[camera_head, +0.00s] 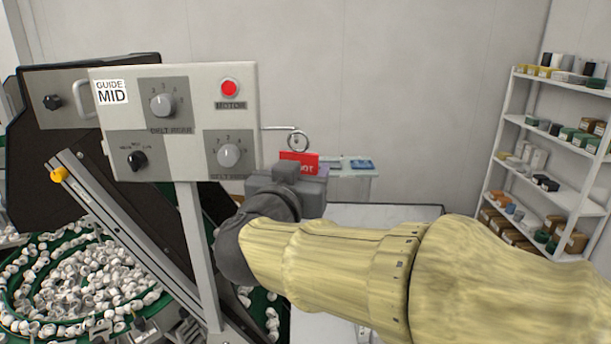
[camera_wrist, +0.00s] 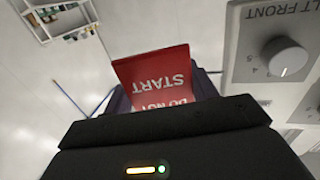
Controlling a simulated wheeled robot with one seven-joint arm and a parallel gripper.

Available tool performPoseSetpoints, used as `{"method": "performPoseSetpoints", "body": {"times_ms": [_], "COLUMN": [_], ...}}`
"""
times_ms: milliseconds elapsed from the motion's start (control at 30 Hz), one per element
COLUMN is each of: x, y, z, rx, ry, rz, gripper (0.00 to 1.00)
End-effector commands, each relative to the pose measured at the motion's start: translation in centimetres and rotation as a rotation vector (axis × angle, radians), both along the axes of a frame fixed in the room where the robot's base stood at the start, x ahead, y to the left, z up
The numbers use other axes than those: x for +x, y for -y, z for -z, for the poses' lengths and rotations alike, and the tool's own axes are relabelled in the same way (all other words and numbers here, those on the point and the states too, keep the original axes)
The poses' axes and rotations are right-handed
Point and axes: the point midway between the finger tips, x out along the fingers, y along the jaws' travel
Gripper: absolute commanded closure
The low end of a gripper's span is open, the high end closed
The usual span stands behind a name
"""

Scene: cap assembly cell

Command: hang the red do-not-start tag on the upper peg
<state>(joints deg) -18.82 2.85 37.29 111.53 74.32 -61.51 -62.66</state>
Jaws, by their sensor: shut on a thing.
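The red tag (camera_head: 300,157) stands upright above my gripper (camera_head: 290,172), which is shut on its lower part. In the wrist view the tag (camera_wrist: 155,75) shows white lettering, upside down, with its lower part hidden by the gripper (camera_wrist: 165,105). A pale ring (camera_head: 298,141) shows just above the tag. A thin metal peg (camera_head: 277,128) sticks out to the right from the side of the control panel (camera_head: 195,82). The ring overlaps the peg's tip in the head view; I cannot tell whether it is around the peg or in front of it.
The panel's knobs are close to the gripper; one knob (camera_wrist: 283,57) shows at right in the wrist view. A post (camera_head: 198,250) carries the panel. A bowl of white caps (camera_head: 75,285) is at lower left. A shelf rack (camera_head: 505,120) stands far right.

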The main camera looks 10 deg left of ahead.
Motion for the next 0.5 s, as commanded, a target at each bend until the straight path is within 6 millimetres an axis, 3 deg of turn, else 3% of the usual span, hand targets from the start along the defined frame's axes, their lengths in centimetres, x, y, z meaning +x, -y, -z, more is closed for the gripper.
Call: {"method": "performPoseSetpoints", "body": {"times_ms": [500], "x": [2.2], "y": [-0.9], "z": [0.4], "rx": [-0.001], "ry": [-0.001], "rz": [-0.008], "gripper": [0.65]}}
